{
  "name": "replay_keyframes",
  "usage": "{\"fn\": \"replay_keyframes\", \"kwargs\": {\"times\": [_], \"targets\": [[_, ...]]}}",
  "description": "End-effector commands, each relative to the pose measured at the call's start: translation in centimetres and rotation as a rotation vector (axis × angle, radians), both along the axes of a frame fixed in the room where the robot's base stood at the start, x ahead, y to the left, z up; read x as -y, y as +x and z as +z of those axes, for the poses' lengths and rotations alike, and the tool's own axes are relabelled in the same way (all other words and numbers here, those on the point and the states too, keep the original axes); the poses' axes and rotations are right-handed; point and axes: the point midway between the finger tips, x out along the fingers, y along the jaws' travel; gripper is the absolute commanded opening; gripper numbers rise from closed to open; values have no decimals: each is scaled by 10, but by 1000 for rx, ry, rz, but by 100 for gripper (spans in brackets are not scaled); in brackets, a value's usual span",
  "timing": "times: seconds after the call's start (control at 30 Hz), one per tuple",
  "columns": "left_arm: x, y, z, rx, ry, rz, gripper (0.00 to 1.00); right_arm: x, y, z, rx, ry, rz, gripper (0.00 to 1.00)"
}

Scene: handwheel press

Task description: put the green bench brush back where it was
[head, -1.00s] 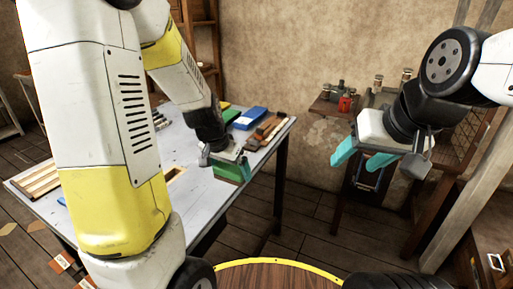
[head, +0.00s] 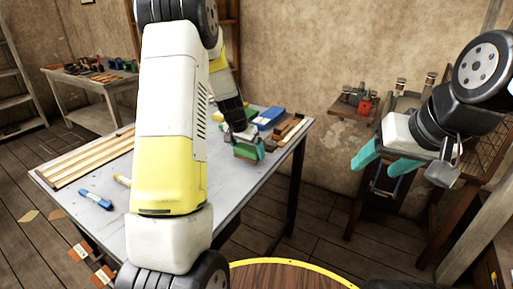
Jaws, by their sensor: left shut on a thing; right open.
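The green bench brush (head: 246,151) shows as a green block over the right part of the grey-blue worktable (head: 225,182). My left gripper (head: 250,147) is shut on it from above. The arm and hand cover part of the brush, and I cannot tell whether its underside touches the tabletop. My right gripper (head: 385,160) is open and empty, with its teal fingers apart, to the right of the table and clear of it.
A blue box (head: 269,117) and brown wooden pieces (head: 289,128) lie just behind the brush. Wooden slats (head: 85,162) and a blue tool (head: 96,199) lie on the table's left part. A small wall shelf (head: 352,107) holds a red item (head: 365,107).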

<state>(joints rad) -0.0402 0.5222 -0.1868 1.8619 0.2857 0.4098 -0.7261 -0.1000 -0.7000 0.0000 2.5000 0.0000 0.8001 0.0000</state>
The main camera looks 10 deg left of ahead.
Motion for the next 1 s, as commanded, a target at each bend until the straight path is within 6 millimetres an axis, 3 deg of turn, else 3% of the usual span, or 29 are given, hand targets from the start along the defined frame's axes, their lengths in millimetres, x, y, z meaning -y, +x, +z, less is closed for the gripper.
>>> {"fn": "replay_keyframes", "kwargs": {"times": [0.1, 0.47, 0.5, 0.8, 1.0], "targets": [[-1, -1, -17, -2, 0, 2, 56, 0, 0, 0, 0, 0, 0, 59], [0, -1, -21, -1, 0, 1, 56, 0, 0, 0, 0, 0, 0, 59], [0, -1, -21, -1, 0, 0, 98, 0, 0, 0, 0, 0, 0, 59], [0, 0, -18, 1, 1, 0, 100, 0, 0, 0, 0, 0, 0, 59], [-3, -8, 6, 4, -1, 0, 100, 0, 0, 0, 0, 0, 0, 59]]}}
